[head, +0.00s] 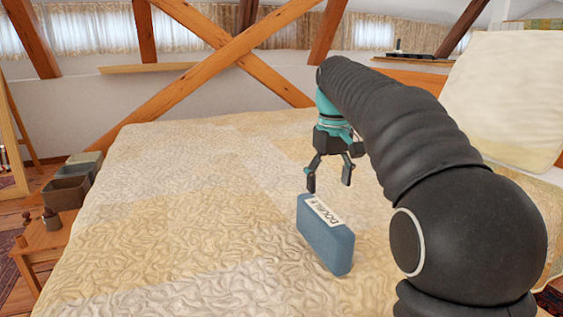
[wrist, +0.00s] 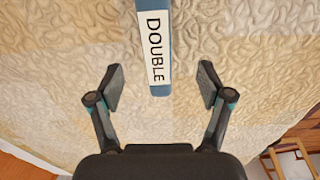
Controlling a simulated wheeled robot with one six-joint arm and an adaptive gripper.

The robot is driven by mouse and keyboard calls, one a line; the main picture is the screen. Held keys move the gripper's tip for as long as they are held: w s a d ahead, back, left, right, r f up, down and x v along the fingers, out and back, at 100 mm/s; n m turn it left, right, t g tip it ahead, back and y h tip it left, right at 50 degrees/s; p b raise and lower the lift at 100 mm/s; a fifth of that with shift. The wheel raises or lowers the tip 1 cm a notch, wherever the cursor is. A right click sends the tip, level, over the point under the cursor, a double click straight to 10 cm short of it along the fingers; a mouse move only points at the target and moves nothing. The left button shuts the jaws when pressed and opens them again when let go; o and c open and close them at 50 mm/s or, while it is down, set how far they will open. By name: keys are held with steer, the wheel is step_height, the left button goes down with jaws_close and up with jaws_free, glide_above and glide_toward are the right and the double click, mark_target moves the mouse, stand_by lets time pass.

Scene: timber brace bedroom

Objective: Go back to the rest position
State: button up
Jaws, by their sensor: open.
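My gripper (head: 329,187) hangs above the bed in the head view, its fingers spread apart with nothing between them. A blue box-like case (head: 325,242) with a white label stands upright on the bed, just below and in front of the gripper. In the wrist view my gripper (wrist: 160,88) shows both fingers open. The blue case (wrist: 163,92) lies at the top middle there, its label reading "DOUBLE". From the head view the case and the fingers look close, but I cannot tell the exact gap.
The quilted bed (head: 170,200) fills the middle, mostly clear. A white pillow (head: 505,95) is at the right. A wooden side table (head: 42,240) with small items stands at the left, near dark boxes (head: 68,191). Crossed timber beams (head: 235,50) stand behind the bed.

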steer(key=s+f+m+t, duration=0.2)
steer(key=s+f+t, duration=0.15)
steer(key=s, duration=1.15)
steer(key=s+f+m+t, duration=0.1)
steer(key=s+f, duration=1)
steer(key=s, duration=0.1)
steer(key=shift+s+f, duration=0.35)
steer(key=shift+s, duration=0.05)
steer(key=shift+d+t, duration=0.1)
steer(key=shift+t, duration=0.15)
